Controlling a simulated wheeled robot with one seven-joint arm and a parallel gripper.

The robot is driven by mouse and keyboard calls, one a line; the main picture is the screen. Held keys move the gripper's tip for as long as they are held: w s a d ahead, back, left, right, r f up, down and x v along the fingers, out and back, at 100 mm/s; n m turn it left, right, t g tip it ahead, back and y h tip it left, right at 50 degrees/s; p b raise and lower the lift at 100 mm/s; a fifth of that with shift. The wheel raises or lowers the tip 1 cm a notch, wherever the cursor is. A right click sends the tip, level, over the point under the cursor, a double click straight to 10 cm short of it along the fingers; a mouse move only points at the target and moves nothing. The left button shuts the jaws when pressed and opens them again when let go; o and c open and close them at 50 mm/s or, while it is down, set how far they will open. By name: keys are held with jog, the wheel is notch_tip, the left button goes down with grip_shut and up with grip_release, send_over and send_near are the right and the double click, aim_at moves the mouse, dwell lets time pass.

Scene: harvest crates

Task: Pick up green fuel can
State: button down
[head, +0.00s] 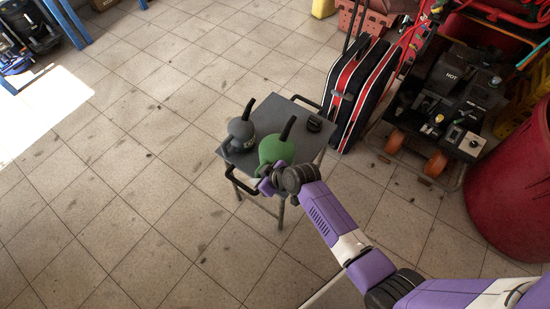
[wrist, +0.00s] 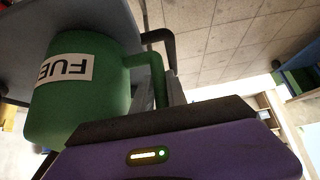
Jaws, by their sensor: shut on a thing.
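The green fuel can (head: 277,149) has a dark spout and stands on a small grey table (head: 303,113) in the head view. In the wrist view the green can (wrist: 95,95) fills the left side, with a white label reading part of "FUEL" turned over. My gripper (head: 268,181) is at the near side of the green can, shut on its handle (wrist: 145,62). The fingers partly hide where they meet the handle. I cannot tell whether the can touches the tabletop.
A grey can (head: 241,133) with a dark spout stands close left of the green one. A small black object (head: 314,123) lies at the table's right corner. Red-and-black cases (head: 355,90) and a wheeled machine (head: 440,105) stand to the right.

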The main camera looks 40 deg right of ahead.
jog(key=shift+w+r, duration=0.1)
notch_tip(320, 180, up, 20)
jog(key=p, duration=0.1)
dwell(0.4)
